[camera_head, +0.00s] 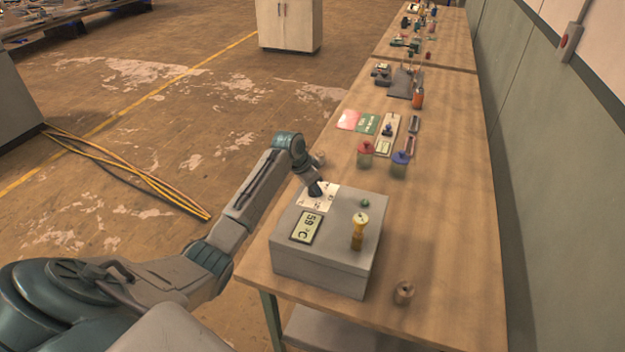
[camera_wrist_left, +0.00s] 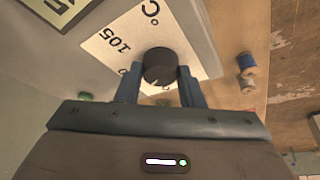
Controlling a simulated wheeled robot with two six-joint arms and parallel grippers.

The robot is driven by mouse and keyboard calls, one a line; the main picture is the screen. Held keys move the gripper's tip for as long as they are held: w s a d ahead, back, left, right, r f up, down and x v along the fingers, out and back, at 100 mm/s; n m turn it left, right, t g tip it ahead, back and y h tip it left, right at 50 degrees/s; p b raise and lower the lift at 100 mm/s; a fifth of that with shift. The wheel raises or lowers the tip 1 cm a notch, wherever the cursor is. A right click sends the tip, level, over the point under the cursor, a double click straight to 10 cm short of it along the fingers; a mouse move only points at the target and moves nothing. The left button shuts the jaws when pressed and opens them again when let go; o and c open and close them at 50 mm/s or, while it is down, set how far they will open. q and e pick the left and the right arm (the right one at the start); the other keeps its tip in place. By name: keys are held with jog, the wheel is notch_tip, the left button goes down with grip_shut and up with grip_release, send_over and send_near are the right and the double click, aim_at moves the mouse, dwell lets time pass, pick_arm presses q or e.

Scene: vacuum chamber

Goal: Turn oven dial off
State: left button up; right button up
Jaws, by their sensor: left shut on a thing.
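The oven is a grey box (camera_head: 325,270) on the near end of the wooden table. Its top carries a display (camera_head: 306,227) reading about 59 °C and a white scale plate (camera_head: 328,202). A round black dial (camera_wrist_left: 160,66) sits on the plate, with "105" and "°C" printed near it in the left wrist view. My left gripper (camera_head: 315,185) reaches down over the plate in the head view. In the left wrist view its two fingers (camera_wrist_left: 158,84) are shut on the dial, one on each side. The dial's pointer setting cannot be read. My right gripper is out of view.
A yellow upright piece (camera_head: 359,232) and a green button (camera_head: 365,203) are on the oven's top. A small brown spool (camera_head: 404,292) stands right of the oven. The table's right side is clear.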

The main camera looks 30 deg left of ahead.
pick_arm(q)
jog(key=shift+r+n+y+p, duration=0.1)
jog(key=shift+n+y+p, duration=0.25)
jog(key=shift+n, duration=0.55)
jog(key=shift+d+n+t+y, duration=0.1)
jog(key=shift+n+t+y, duration=0.25)
jog(key=shift+n, duration=0.55)
jog(key=shift+n+y, duration=0.7)
jog(key=shift+n, duration=1)
jog(key=o, duration=1)
